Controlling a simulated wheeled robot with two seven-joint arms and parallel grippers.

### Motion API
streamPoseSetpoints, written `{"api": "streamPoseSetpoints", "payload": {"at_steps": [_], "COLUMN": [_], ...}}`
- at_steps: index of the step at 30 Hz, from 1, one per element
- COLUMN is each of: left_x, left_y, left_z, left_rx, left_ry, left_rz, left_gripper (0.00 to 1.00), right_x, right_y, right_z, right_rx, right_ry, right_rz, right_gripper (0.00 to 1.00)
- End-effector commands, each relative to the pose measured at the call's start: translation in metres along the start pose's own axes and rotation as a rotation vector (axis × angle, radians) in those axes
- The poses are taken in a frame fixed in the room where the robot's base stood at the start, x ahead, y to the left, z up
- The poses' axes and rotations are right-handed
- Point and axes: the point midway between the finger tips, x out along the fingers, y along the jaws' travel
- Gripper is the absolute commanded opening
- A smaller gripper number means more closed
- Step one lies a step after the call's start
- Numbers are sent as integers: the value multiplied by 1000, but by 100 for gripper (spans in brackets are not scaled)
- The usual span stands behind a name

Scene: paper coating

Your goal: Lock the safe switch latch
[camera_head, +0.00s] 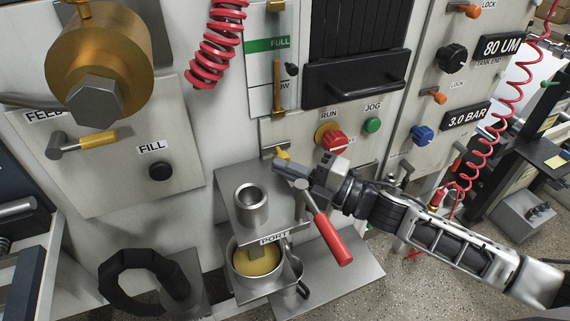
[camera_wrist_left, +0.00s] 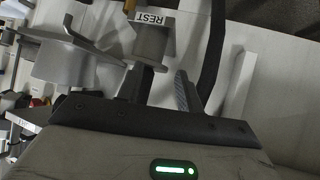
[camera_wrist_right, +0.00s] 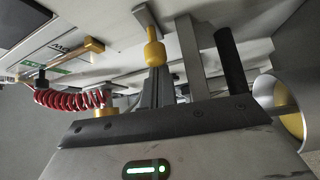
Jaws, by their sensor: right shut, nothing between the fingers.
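A small latch with a yellow tip (camera_head: 282,153) is on the panel left of the red RUN knob (camera_head: 335,141). I take it for the safe switch latch; its lock state cannot be told. My right gripper (camera_head: 287,169) is shut and empty, with its fingertips just below the yellow tip. In the right wrist view the yellow tip (camera_wrist_right: 155,52) stands directly beyond the shut fingers (camera_wrist_right: 156,85); whether they touch cannot be told. My left gripper (camera_wrist_left: 165,82) is out of the head view. In its wrist view its fingers are apart with nothing between them.
Below my right gripper are a red-handled lever (camera_head: 332,238), a steel cup (camera_head: 250,204) and a pot with yellow contents (camera_head: 256,262). A black handle (camera_head: 355,73) juts out above. A bracket labelled REST (camera_wrist_left: 153,35) is close beyond my left fingers.

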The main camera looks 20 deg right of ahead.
Motion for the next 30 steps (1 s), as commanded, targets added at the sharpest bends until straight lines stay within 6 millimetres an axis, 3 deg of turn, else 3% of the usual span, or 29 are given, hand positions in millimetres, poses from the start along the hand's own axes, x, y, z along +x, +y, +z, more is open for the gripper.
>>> {"api": "streamPoseSetpoints", "payload": {"at_steps": [12,21,30], "left_x": [1,4,3], "left_y": [-1,0,0], "left_z": [0,4,1], "left_rx": [6,-2,-3], "left_ry": [-2,2,8], "left_rz": [0,5,6], "left_gripper": [36,36,36], "right_x": [5,-23,-26], "right_y": [0,4,7], "right_z": [0,32,37], "right_rx": [0,-2,-1], "right_ry": [-1,-5,-7], "right_rz": [-1,-4,-2], "right_gripper": [0,0,0]}}
